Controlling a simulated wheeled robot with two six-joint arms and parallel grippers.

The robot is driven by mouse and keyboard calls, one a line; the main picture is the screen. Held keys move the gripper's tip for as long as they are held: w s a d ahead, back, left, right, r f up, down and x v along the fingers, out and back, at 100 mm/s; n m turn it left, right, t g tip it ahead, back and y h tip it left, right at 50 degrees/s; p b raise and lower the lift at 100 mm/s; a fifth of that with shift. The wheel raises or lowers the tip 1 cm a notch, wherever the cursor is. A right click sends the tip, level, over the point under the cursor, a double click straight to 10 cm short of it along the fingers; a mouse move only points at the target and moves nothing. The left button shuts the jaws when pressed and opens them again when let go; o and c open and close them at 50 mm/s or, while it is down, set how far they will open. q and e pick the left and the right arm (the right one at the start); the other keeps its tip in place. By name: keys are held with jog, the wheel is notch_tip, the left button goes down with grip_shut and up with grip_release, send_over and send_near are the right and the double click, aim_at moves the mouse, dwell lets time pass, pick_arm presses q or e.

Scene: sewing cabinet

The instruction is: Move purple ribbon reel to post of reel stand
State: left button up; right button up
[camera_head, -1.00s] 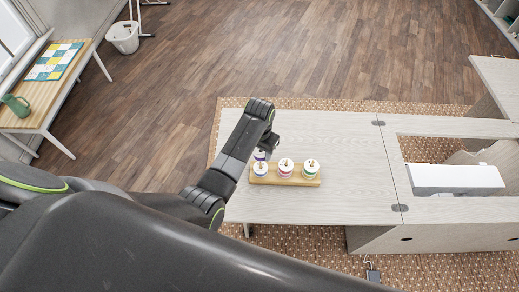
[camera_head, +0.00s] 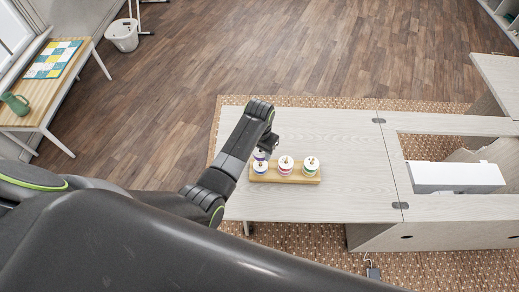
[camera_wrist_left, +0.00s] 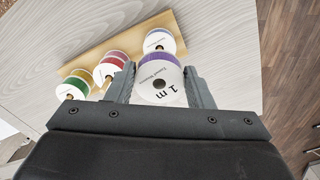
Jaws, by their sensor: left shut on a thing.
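The purple ribbon reel (camera_wrist_left: 158,82) is between the two fingers of my left gripper (camera_wrist_left: 160,86), which is shut on it. Its white face with printed text points at the wrist camera. In the head view my left gripper (camera_head: 266,150) is at the left end of the wooden reel stand (camera_head: 312,180) and partly covers the reel (camera_head: 259,155). The stand carries a reel with a purple-blue edge (camera_wrist_left: 159,41), a red one (camera_wrist_left: 109,67) and a green one (camera_wrist_left: 73,85). The held reel appears close to the stand's left-end reel; I cannot tell whether they touch.
The stand is on a pale wood cabinet top (camera_head: 350,145) with clear room behind and to the right of it. A white sewing machine (camera_head: 455,177) sits in the opening at the right. A side table (camera_head: 40,105) with a green jug (camera_head: 16,104) is at the far left.

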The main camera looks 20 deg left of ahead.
pick_arm(q)
jog(key=shift+f+b, duration=0.85)
jog(key=shift+f, duration=0.6)
pick_arm(e)
jog(key=shift+a+f, duration=0.2)
jog(key=shift+f, duration=0.75)
pick_arm(q)
jog(key=o, duration=1)
